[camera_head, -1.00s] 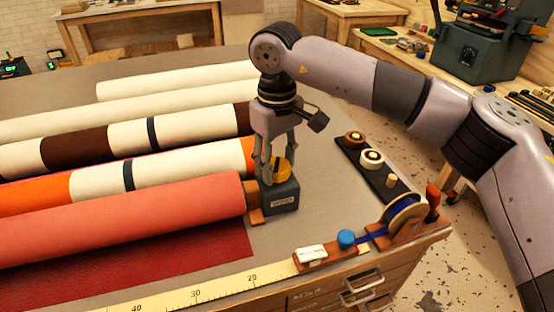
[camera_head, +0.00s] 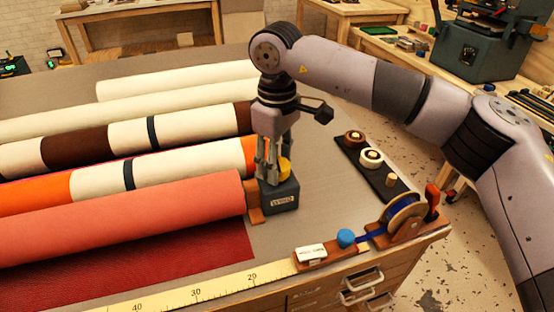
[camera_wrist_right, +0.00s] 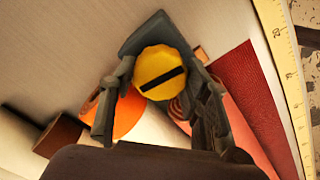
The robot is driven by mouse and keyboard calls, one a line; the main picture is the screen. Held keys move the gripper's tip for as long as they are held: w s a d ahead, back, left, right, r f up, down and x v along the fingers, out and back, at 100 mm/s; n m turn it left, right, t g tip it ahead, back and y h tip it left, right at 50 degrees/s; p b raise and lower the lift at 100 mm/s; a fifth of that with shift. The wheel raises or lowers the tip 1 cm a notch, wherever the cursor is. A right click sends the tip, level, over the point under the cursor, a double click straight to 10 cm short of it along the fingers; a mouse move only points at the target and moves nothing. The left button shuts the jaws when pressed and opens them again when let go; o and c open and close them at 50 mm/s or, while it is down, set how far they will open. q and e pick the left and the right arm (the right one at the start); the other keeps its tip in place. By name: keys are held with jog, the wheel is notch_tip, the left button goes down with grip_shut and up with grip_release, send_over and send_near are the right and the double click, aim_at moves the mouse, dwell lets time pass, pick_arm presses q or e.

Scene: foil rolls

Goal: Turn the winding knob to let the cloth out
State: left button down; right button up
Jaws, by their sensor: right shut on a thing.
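The yellow winding knob (camera_head: 285,168) sits on top of a dark grey box (camera_head: 280,198) labelled WIND, at the right end of the red cloth roll (camera_head: 120,222). Dark red cloth (camera_head: 190,262) lies flat in front of that roll. My right gripper (camera_head: 272,178) points down over the box and is shut on the knob. In the right wrist view the knob (camera_wrist_right: 160,72) shows a black bar on its face and lies between the two fingers. My left gripper is not in view.
Several other rolls, cream (camera_head: 90,115) and striped, lie behind the red one. A black tray (camera_head: 372,168) with small spools stands to the right. A blue tape reel (camera_head: 405,212) and a blue-topped piece (camera_head: 346,238) stand at the front right edge, by a yellow ruler (camera_head: 215,290).

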jog(key=o, duration=1.2)
jog(key=shift+c, duration=0.2)
notch_tip(320, 180, up, 8)
jog(key=shift+f, duration=0.2)
